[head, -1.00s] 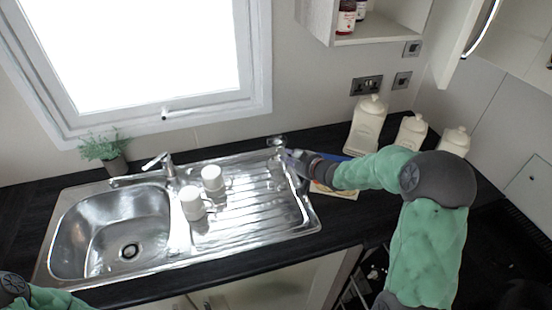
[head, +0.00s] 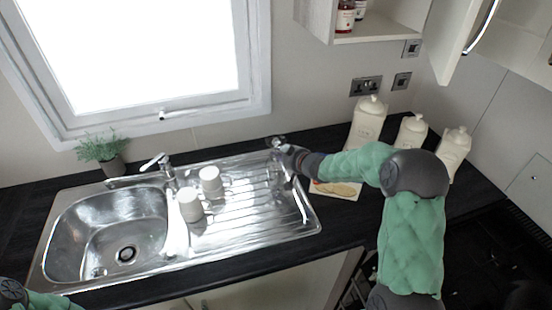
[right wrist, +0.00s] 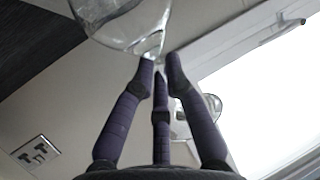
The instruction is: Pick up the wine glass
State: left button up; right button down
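The clear wine glass (head: 276,142) stands at the back of the steel drainer, apparently upside down with its foot up. It also shows in the right wrist view, with its bowl (right wrist: 128,22) at the top edge and a round clear part, likely the foot, behind the fingers. My right gripper (head: 282,160) is at the glass. Its dark fingers (right wrist: 160,68) converge by the stem, below the bowl in the picture. Whether they touch or grip the stem I cannot tell. My left gripper is not visible; only part of my left arm shows at the lower left.
Two white mugs (head: 190,206) (head: 211,181) stand on the drainer left of the glass. The sink (head: 110,235) and tap (head: 158,162) are further left. A board (head: 337,190) lies under my right forearm. Cream canisters (head: 367,122) stand behind it. The wall and window are close behind the glass.

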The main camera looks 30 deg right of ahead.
aim_at(281, 145)
jog(key=shift+r, duration=0.15)
jog(key=shift+r, duration=0.25)
jog(key=r, duration=0.1)
jog(key=r+p, duration=0.1)
jog(key=r, duration=0.1)
jog(key=shift+s+a+r+p, duration=0.15)
jog(key=shift+s+r+p, duration=0.15)
jog(key=shift+p, duration=0.1)
jog(key=s+a+r+p, duration=0.4)
jog(key=s+a+r, duration=0.2)
jog(key=s+r, duration=0.45)
notch_tip(281, 145, up, 7)
jog(key=s+p, duration=0.1)
jog(key=p, duration=0.8)
jog(key=shift+s, duration=0.25)
